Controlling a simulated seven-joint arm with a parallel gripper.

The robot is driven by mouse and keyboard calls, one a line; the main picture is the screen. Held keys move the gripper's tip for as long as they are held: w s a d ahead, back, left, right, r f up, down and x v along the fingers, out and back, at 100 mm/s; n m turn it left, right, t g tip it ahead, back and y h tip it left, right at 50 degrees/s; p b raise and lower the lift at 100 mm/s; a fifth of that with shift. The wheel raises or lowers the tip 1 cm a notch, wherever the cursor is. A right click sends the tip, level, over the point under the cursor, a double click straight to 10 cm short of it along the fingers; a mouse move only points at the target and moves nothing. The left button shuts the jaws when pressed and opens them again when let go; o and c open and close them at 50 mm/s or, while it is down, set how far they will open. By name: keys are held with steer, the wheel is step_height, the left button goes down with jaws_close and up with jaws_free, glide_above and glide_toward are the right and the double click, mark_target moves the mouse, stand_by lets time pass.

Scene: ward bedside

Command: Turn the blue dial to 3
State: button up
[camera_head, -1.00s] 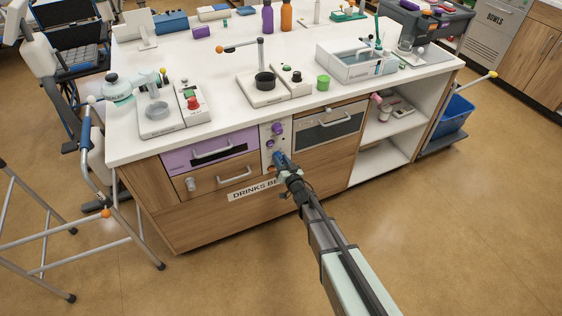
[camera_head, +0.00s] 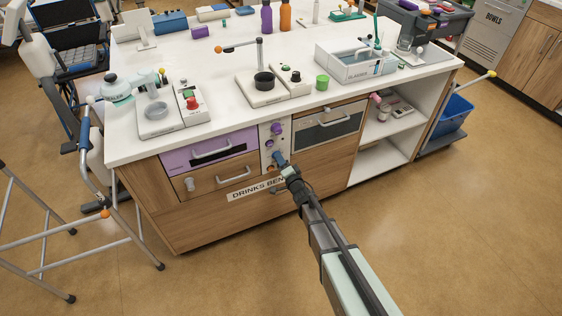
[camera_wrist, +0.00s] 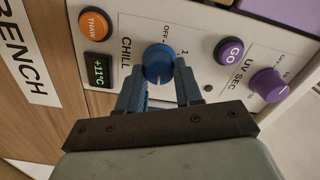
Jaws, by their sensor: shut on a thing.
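The blue dial (camera_wrist: 159,61) sits on the pale control panel (camera_wrist: 200,52), beside the word CHILL in the wrist view. OFF and a 1 are printed near its rim; no 3 can be read, and I cannot tell exactly which mark it points at. My gripper (camera_wrist: 159,88) has its two blue fingers on either side of the dial, shut on it. In the head view my gripper (camera_head: 279,160) reaches the panel (camera_head: 267,145) on the bench front and mostly hides the dial.
On the panel are an orange THAW button (camera_wrist: 94,24), a +11°C display (camera_wrist: 100,69), a purple GO button (camera_wrist: 229,50) and a purple UV SEC dial (camera_wrist: 268,83). A purple drawer (camera_head: 205,153) lies left of the panel. Floor in front is clear.

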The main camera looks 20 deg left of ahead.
steer(key=shift+m, duration=0.6)
steer(key=o, duration=1)
steer(key=shift+o, duration=0.2)
steer(key=v, duration=1.4)
